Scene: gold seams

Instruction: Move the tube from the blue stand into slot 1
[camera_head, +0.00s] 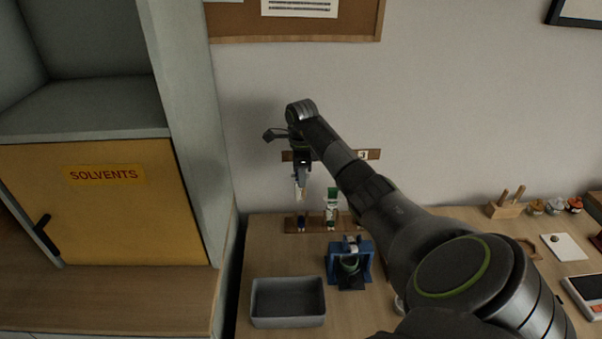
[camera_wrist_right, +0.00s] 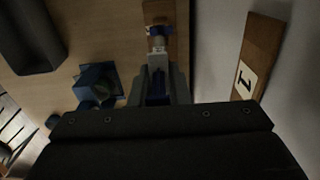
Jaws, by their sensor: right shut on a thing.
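My right gripper (camera_head: 300,190) is shut on a pale tube (camera_head: 298,193) in front of the wall, above the back edge of the table. In the right wrist view the gripper (camera_wrist_right: 157,75) points at the wooden rack, and the tube (camera_wrist_right: 157,42) shows between its fingers with a blue part. The tube's lower end overlaps the wooden rack (camera_head: 316,224); I cannot tell whether it is inside a slot. The blue stand (camera_head: 364,263) is on the table, right of and nearer than the rack's left end. My left gripper is not in view.
A green-topped tube (camera_head: 332,205) stands in the rack just right of the held one. A grey bin (camera_head: 288,318) is at the table's front left. A solvents cabinet (camera_head: 110,215) stands left. My right arm hides part of the table.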

